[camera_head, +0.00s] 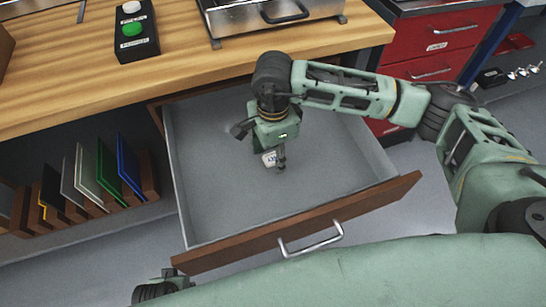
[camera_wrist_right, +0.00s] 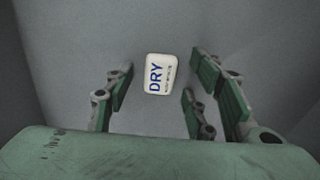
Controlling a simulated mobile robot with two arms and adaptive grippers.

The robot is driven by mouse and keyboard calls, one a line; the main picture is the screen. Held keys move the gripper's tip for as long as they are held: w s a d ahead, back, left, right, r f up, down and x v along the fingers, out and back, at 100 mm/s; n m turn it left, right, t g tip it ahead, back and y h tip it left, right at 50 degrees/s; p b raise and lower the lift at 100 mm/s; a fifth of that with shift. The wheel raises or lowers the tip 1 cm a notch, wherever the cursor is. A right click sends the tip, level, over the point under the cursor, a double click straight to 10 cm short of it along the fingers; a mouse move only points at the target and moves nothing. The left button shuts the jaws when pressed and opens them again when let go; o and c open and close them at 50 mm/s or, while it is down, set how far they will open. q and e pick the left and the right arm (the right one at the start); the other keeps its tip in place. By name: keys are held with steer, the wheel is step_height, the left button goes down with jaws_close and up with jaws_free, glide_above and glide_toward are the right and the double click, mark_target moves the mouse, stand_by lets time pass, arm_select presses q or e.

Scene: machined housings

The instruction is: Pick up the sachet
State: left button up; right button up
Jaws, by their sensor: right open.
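The sachet (camera_wrist_right: 160,74) is a small white packet with the blue letters DRY. It lies on the grey floor of the open drawer (camera_head: 215,205). In the head view the sachet (camera_head: 269,159) is partly hidden behind my right gripper (camera_head: 272,162). My right gripper points down into the drawer, just above the sachet. In the right wrist view my right gripper (camera_wrist_right: 160,105) is open, with its green-padded fingers on both sides of the sachet and apart from it.
The drawer's wooden front (camera_head: 345,218) with a metal handle (camera_head: 311,243) faces me. A wooden worktop (camera_head: 60,75) lies above, with a black button box (camera_head: 135,30). Coloured panels (camera_head: 105,170) stand in a rack at left. The drawer floor around the sachet is clear.

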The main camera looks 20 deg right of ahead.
steer(key=shift+c, duration=0.5)
steer(key=c, duration=0.9)
steer(key=shift+r, duration=0.1)
